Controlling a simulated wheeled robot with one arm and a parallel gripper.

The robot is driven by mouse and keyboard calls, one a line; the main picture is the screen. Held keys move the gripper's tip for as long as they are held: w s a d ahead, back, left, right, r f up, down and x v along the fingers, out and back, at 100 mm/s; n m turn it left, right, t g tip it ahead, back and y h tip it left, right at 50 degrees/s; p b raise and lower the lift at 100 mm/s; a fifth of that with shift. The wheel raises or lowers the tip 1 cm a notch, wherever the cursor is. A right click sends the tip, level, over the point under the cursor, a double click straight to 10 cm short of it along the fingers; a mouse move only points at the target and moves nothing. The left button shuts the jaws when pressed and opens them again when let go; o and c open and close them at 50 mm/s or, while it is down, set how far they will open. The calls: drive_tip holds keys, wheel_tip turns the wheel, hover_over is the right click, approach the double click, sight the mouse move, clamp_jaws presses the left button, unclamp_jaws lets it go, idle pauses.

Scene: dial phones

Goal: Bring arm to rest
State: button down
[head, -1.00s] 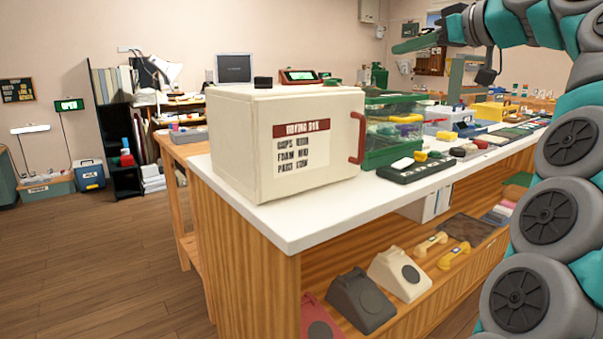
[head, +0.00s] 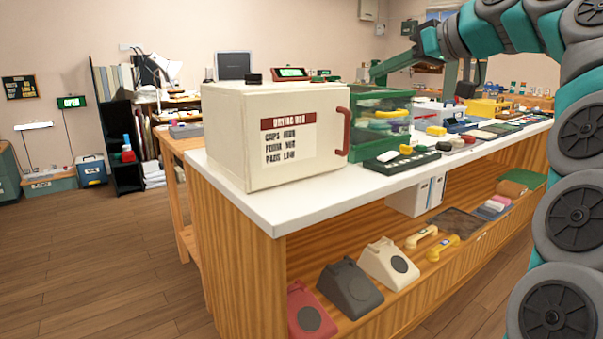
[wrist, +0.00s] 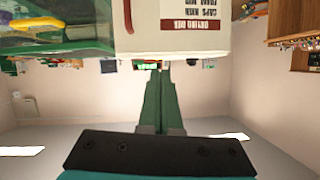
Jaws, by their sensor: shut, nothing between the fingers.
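My gripper shows in the wrist view (wrist: 158,72) with its two green fingers together and nothing between them. In the head view my arm arches along the right side, and the green gripper end (head: 392,65) points left above the far part of the workbench, behind the drying box. The cream drying box (head: 275,135) with a red handle stands on the white bench top (head: 290,210). It appears upside down at the top of the wrist view (wrist: 190,25). My gripper looks clear of it, in open air.
A green clear-drawer cabinet (head: 375,150) stands right of the box, with small parts spread beyond it. Several phone bodies, such as a cream one (head: 388,262), and yellow handsets sit on the shelf below. The wood floor (head: 90,260) at left is free.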

drive_tip(key=s+a+f+m+g+h, duration=0.1)
drive_tip(key=s+a+f+g, duration=0.15)
drive_tip(key=s+f, duration=0.45)
drive_tip(key=s+a+f+m+g+h, duration=0.15)
drive_tip(key=s+a+f, duration=0.25)
drive_tip(key=f, duration=0.6)
drive_tip(key=s+a+f+g+h, duration=0.25)
drive_tip(key=s+f, duration=0.25)
drive_tip(key=f, duration=0.4)
drive_tip(key=s+d+f+m+g+h, duration=0.2)
drive_tip(key=s+d+f, duration=0.2)
drive_tip(key=s+f, duration=0.7)
drive_tip(key=s+d+f+m+g+h, duration=0.2)
drive_tip(key=s+d+f+g, duration=0.1)
drive_tip(key=s+f, duration=0.8)
drive_tip(key=s+d, duration=0.1)
drive_tip(key=s, duration=0.2)
drive_tip(key=shift+s+d+f, duration=0.3)
drive_tip(key=shift+s+f, duration=0.1)
drive_tip(key=shift+g, duration=0.25)
